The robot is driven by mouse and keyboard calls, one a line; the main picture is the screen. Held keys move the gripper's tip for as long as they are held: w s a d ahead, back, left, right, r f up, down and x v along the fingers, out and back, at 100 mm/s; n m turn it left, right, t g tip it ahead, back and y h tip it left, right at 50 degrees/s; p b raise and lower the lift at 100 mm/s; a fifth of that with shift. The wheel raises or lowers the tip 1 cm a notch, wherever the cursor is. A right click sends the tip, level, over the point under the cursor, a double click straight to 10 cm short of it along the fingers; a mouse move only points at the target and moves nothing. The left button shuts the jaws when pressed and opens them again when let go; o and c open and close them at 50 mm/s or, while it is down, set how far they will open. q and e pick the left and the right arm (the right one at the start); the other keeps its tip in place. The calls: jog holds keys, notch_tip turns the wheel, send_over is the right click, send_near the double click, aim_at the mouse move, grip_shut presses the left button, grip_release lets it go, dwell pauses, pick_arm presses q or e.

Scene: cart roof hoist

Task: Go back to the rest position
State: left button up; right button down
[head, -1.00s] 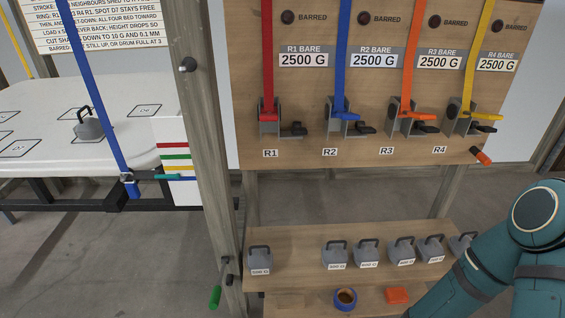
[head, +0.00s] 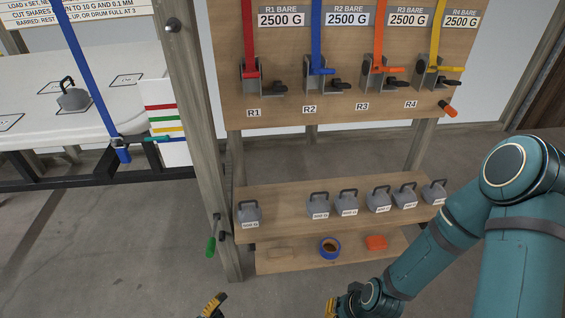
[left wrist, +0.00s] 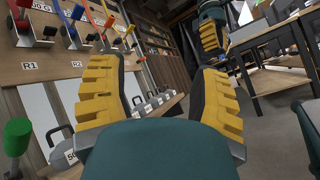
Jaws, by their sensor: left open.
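My left gripper (left wrist: 160,85) is open and empty in the left wrist view, its two yellow-padded fingers apart. In the head view only a yellow-and-black tip of it (head: 214,305) shows at the bottom edge. My right gripper (head: 337,306) is partly in view at the bottom, below the shelves, and mostly cut off. It also shows in the left wrist view (left wrist: 209,38) at the top, where its opening is unclear. I see nothing held by the left gripper.
A wooden panel (head: 300,100) carries red, blue, orange and yellow straps in ratchets. Below it, a shelf (head: 285,205) holds several grey weights. A blue tape roll (head: 330,248) and an orange block (head: 376,243) lie lower. A green handle (head: 210,246) hangs by the post (head: 190,100).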

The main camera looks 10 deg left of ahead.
pick_arm(q)
jog(key=s+d+f+m+g+y, duration=0.3)
jog(key=s+d+m+g+y, duration=0.2)
jog(key=d+m+g+y, duration=0.7)
jog(key=w+a+r+m+t+y, duration=0.1)
jog(key=w+a+r+t+y, duration=0.3)
jog(key=w+r+y, duration=0.2)
jog(key=shift+w+r+y, duration=0.3)
jog(key=shift+y, duration=0.6)
